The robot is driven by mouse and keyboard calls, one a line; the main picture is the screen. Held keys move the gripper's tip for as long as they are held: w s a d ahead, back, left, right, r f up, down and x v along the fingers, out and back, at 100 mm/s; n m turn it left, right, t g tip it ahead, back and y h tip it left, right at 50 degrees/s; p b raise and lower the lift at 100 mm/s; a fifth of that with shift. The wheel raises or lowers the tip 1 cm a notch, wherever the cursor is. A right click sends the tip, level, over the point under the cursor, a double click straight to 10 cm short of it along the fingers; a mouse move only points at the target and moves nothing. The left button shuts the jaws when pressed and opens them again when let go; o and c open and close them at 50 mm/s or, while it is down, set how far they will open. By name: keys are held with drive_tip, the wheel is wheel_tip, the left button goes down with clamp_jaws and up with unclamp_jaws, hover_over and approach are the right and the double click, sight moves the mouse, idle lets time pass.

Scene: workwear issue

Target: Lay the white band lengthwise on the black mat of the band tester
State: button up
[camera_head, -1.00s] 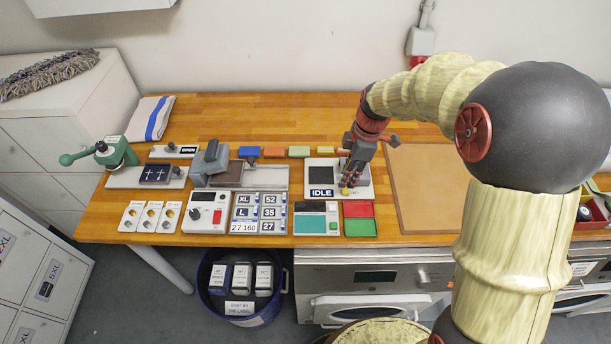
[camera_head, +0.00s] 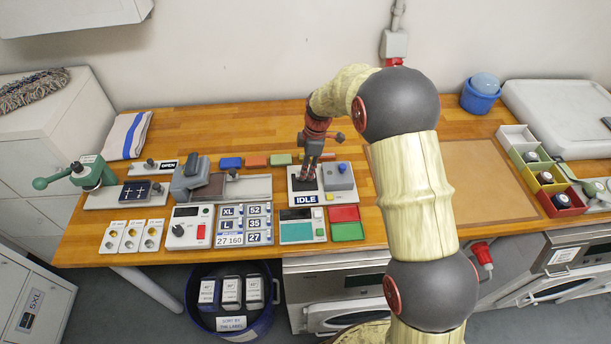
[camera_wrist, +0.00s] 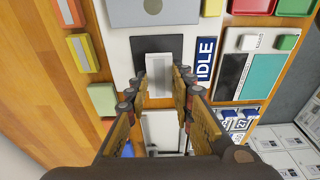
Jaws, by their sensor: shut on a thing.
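The band tester (camera_head: 325,197) is a white plate with a black mat, a grey block (camera_head: 338,177) and an "IDLE" display (camera_head: 307,199). My gripper (camera_head: 307,178) is over the mat side of the tester and hides most of the mat in the head view. In the wrist view, the black mat (camera_wrist: 138,46) lies just ahead of my fingertips. My gripper (camera_wrist: 160,82) is shut on the white band (camera_wrist: 161,68), whose far end overlaps the mat in the picture. I cannot tell whether the band touches the mat. The band's sides are partly hidden by the fingers.
Blue, orange, green and yellow blocks (camera_head: 256,161) line the back of the tester. Red (camera_head: 344,213) and green (camera_head: 348,231) trays and a teal-topped device (camera_head: 296,230) sit in front. A brown board (camera_head: 450,185) lies to the right.

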drive_tip(key=shift+w+a+f, duration=0.15)
drive_tip(key=shift+w+f, duration=0.05)
drive_tip(key=shift+f, duration=1.55)
drive_tip(key=shift+f+b, duration=0.2)
drive_tip(key=shift+b, duration=0.15)
drive_tip(key=o, duration=0.8)
drive_tip(key=shift+o, duration=0.2)
drive_tip(key=shift+r, duration=0.15)
